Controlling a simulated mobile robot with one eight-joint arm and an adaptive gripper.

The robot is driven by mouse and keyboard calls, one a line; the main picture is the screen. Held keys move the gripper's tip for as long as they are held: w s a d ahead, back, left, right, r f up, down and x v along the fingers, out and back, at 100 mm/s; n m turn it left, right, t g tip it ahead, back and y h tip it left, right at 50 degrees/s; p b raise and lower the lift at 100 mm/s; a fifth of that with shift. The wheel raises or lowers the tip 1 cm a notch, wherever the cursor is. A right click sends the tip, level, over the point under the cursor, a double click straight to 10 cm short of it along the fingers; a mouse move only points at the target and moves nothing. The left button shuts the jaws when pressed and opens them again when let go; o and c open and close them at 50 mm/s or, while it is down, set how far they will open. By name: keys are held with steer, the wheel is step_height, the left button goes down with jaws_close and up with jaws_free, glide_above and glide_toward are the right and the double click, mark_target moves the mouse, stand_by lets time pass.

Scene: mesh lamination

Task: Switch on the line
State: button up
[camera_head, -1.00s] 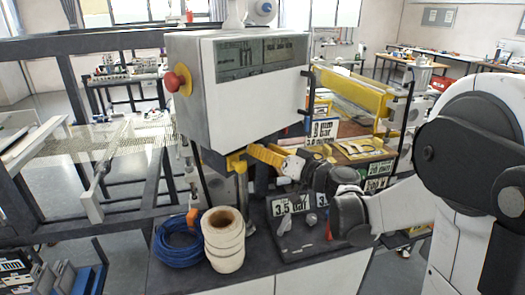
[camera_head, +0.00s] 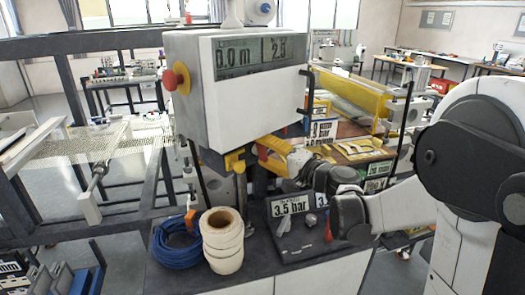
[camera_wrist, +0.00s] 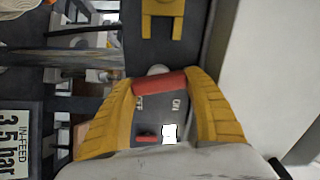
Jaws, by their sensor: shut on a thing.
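The line's grey control box (camera_head: 190,90) stands in the middle of the head view, with a lit display (camera_head: 258,55) reading about 0.0 m and 2.5. My gripper (camera_head: 266,157) has its yellow fingers beneath the box's lower edge. In the wrist view my gripper (camera_wrist: 160,80) is shut on a red switch handle (camera_wrist: 158,88), which lies crosswise between the fingertips. OFF and ON labels show on the dark plate (camera_wrist: 155,112) near the handle. A white lit patch (camera_wrist: 169,133) and a small red bar (camera_wrist: 146,138) sit below.
A red emergency button (camera_head: 175,80) is on the box's left side. A white roll (camera_head: 222,240) and blue coil (camera_head: 178,243) stand on the bench (camera_head: 265,270). A 3.5 bar sign (camera_head: 292,203) is beside levers. Mesh (camera_head: 80,145) runs left.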

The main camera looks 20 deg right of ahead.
steer(key=shift+f+m, duration=0.15)
steer(key=shift+m, duration=1.15)
steer(key=o, duration=1.2)
steer(key=shift+s+d, duration=0.1)
steer(key=v, duration=0.7)
steer(key=shift+s+d, duration=0.15)
steer(key=shift+s, duration=0.2)
